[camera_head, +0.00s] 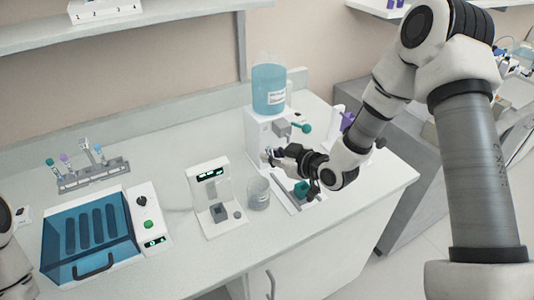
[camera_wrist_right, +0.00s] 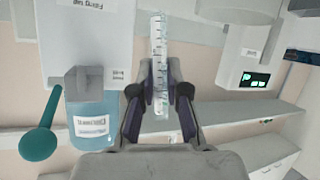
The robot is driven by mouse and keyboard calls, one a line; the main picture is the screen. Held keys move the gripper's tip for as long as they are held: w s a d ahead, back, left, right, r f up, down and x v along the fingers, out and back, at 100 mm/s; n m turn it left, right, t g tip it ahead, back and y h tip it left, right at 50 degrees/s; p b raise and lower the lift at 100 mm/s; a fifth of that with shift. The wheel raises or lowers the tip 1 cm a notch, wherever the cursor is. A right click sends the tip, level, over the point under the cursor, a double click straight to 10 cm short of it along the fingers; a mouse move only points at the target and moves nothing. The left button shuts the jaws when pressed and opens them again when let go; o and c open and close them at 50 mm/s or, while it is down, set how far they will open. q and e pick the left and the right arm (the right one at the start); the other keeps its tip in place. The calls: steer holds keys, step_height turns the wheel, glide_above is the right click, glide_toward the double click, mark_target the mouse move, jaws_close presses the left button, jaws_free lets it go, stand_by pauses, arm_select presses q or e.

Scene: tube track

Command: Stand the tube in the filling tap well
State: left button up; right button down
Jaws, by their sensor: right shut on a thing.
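The filling tap (camera_head: 262,128) is a white stand with a blue liquid tank (camera_head: 269,88) on top and a teal lever (camera_head: 303,128). Its base (camera_head: 282,190) has a small teal part (camera_head: 301,188); the well cannot be made out, partly behind my gripper. My right gripper (camera_head: 270,156) is in front of the tap's column, above the base. It is shut on a clear graduated tube (camera_wrist_right: 158,40), which runs lengthwise between its fingers (camera_wrist_right: 160,85) in the wrist view. The tap's lever (camera_wrist_right: 40,143) and tank (camera_wrist_right: 95,122) are beside it there. My left gripper is out of view.
A glass beaker (camera_head: 257,193) and a white device with a display (camera_head: 214,196) stand left of the tap's base. A blue-lidded machine (camera_head: 92,238) and a tube rack (camera_head: 92,176) are further left. The counter front (camera_head: 345,212) is clear.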

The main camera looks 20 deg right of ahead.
steer(key=shift+w+d+r+m+y, duration=0.2)
steer(key=shift+d+m+y, duration=0.2)
steer(key=shift+d+m, duration=0.15)
steer(key=shift+d+f+g, duration=0.25)
steer(key=shift+g, duration=0.05)
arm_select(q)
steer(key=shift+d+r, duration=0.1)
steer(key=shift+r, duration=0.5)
arm_select(e)
steer(key=shift+a, duration=0.15)
steer(key=shift+a, duration=0.1)
